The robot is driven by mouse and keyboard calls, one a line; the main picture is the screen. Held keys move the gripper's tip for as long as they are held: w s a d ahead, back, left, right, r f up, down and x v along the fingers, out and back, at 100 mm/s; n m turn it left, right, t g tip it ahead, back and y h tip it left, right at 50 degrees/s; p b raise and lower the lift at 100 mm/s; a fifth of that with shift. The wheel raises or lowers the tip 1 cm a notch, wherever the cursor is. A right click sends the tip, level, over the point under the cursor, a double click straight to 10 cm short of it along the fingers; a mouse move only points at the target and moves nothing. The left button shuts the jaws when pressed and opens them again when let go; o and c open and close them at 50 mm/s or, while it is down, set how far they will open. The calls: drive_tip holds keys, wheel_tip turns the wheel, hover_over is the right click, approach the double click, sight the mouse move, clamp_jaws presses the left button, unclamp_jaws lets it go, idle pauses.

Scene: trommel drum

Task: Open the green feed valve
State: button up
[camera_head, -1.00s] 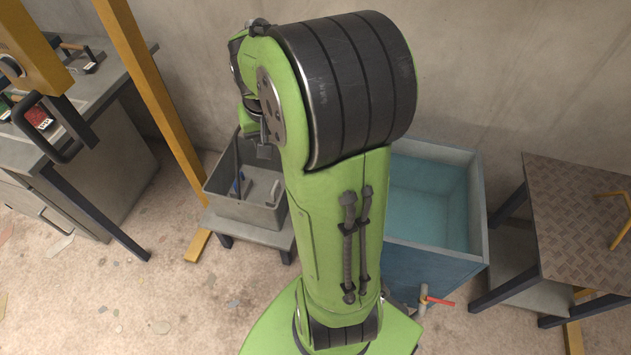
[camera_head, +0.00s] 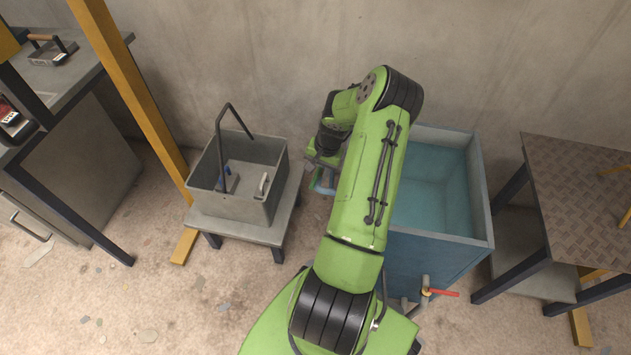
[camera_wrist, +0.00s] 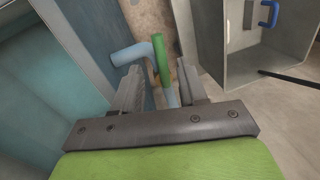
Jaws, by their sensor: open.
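The feed valve's green handle (camera_wrist: 162,58) stands between the two fingers of my gripper (camera_wrist: 160,84) in the wrist view. A light blue bent pipe (camera_wrist: 132,53) is beside the handle, and more pale blue pipe shows below it. My gripper is open, with its fingers on either side of the handle. I cannot tell whether either finger touches it. In the head view, my arm reaches to the left side of the blue tank (camera_head: 430,250). A bit of the light blue pipe (camera_head: 320,183) shows there, and the fingers are mostly hidden.
A grey bin (camera_head: 250,190) with an upright dark handle stands on a low stand left of the tank. A red-handled valve (camera_head: 440,293) is on the tank's front. A metal-topped table (camera_head: 585,205) is at right. A yellow post (camera_head: 130,85) and workbench are at left.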

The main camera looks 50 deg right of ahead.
sight(314, 181)
drive_tip(key=f, duration=0.2)
drive_tip(key=w+f+b, duration=0.1)
drive_tip(key=f, duration=0.1)
drive_tip(key=shift+a+f, duration=0.15)
drive_tip(key=shift+f, duration=0.1)
drive_tip(key=shift+s, duration=0.1)
clamp_jaws()
